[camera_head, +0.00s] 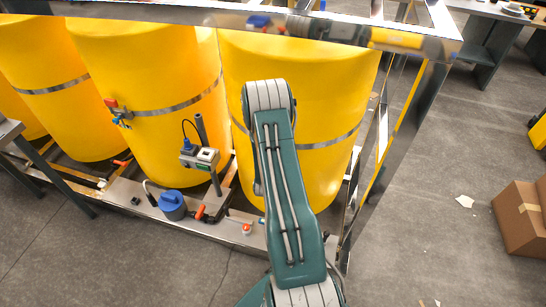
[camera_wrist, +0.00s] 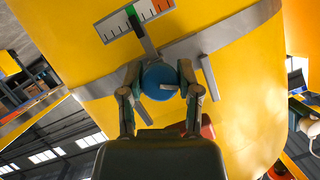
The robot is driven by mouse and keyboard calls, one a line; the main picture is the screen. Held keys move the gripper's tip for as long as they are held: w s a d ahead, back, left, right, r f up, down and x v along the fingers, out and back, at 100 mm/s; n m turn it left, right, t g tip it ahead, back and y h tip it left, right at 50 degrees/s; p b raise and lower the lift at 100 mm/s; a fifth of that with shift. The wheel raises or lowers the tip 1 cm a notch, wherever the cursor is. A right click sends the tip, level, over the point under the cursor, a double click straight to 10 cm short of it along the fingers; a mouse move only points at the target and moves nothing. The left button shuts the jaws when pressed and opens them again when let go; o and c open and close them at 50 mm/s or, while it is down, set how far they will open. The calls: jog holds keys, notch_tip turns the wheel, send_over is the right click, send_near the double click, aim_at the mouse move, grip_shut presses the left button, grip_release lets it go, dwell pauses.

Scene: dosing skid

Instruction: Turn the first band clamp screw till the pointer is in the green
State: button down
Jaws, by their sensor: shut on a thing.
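In the wrist view, the blue round screw knob (camera_wrist: 158,78) sits between the two fingers of my gripper (camera_wrist: 159,70), which is shut on it. A pale mark shows on the knob's face. The knob lies at the grey metal band (camera_wrist: 225,38) around a yellow drum. Above it is a gauge plate (camera_wrist: 112,26) with a white ticked part, a small green part and an orange-red end. A dark pointer (camera_wrist: 143,38) reaches up to the plate, its tip at or close beside the green. In the head view my arm hides the gripper, knob and gauge.
Several yellow drums (camera_head: 145,70) with bands stand in a metal frame (camera_head: 250,18). A second clamp with red and blue parts (camera_head: 118,112) is on the drum to the left. A grey instrument box (camera_head: 199,157) stands left of my arm. Open floor (camera_head: 420,200) and a cardboard box (camera_head: 520,217) lie right.

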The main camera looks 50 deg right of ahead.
jog(key=shift+f, duration=0.1)
jog(key=shift+c, duration=1.5)
grip_release()
jog(key=v, duration=1.2)
